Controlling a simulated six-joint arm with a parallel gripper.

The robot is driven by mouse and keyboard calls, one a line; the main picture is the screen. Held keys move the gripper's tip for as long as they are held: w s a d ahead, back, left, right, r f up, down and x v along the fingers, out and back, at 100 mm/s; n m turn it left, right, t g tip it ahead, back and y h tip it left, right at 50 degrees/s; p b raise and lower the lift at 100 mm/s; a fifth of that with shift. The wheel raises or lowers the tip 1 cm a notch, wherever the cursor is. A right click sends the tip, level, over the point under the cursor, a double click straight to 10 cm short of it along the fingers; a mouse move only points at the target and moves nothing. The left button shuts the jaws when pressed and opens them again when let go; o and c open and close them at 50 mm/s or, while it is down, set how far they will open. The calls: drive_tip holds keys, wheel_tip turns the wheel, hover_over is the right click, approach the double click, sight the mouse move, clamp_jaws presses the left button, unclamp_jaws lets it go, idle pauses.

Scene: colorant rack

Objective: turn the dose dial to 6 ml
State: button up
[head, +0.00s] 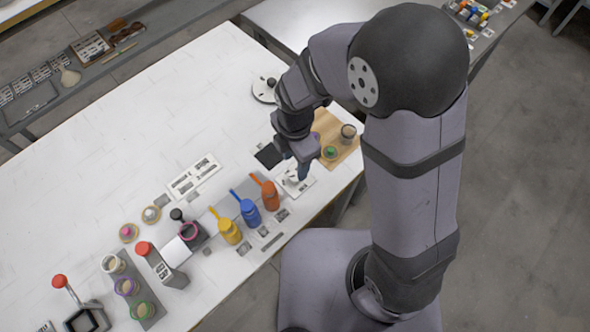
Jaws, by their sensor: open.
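My gripper (304,176) points down over a small white device (292,183) on a pale plate near the table's right front edge. The device looks like the dose dial, but its scale and pointer are too small to read. The gripper partly covers it, and I cannot tell whether the fingers touch it. The jaws are open. A white disc with a black knob (264,90) lies farther back on the table, left of my arm; I cannot tell what it is.
The table's back left is clear.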

sight(295, 176)
drive_tip(key=shift+f+p, duration=0.45)
drive_tip(key=shift+f, duration=2.8)
drive_tip(key=c, duration=1.1)
drive_tip(key=shift+o, duration=0.2)
